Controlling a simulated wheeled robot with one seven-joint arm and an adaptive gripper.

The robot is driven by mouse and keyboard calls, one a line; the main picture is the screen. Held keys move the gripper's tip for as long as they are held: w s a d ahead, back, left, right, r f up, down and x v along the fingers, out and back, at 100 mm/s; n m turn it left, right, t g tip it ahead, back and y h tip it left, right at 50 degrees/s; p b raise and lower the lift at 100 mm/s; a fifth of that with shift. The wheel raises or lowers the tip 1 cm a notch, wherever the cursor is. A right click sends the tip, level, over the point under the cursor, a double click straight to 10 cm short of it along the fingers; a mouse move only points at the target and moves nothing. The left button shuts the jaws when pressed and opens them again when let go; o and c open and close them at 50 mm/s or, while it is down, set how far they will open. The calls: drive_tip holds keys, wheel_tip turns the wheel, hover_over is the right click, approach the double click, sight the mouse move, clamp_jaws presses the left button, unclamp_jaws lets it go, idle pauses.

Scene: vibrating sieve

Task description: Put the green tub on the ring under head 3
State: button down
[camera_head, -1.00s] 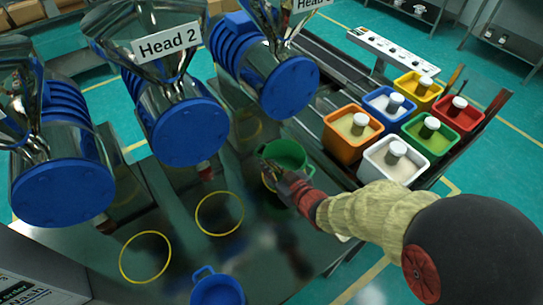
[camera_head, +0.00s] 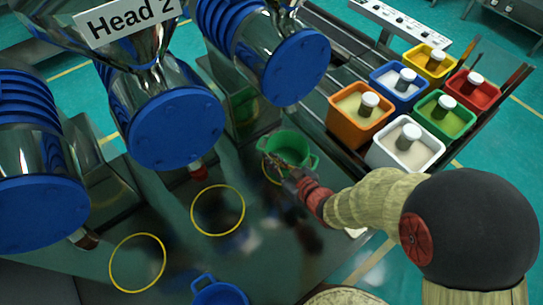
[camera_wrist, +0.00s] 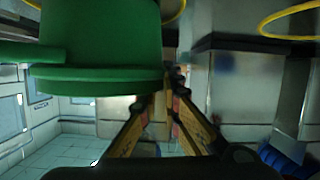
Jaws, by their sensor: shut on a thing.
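The green tub (camera_head: 290,146) is upright beneath the blue-capped drum of head 3 (camera_head: 295,70), at the right of the row. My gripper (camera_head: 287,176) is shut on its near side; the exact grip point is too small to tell. A yellow ring (camera_head: 267,170) shows partly at the tub's left edge, and the tub covers the rest. I cannot tell whether the tub rests on the bench or hangs just above it. In the wrist view the tub (camera_wrist: 98,35) fills the upper left, with my fingertips (camera_wrist: 176,76) close together at its edge.
Two bare yellow rings lie left on the dark bench (camera_head: 218,210), (camera_head: 138,262). A blue tub (camera_head: 219,292) stands at the front edge. Head 2's blue drum (camera_head: 176,128) overhangs the bench. Several coloured bins, including an orange one (camera_head: 345,125), stand right, close to my arm.

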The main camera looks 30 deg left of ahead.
drive_tip(key=shift+f, duration=0.1)
drive_tip(key=c, duration=2)
unclamp_jaws()
drive_tip(key=shift+o, duration=0.2)
drive_tip(key=shift+r, duration=0.2)
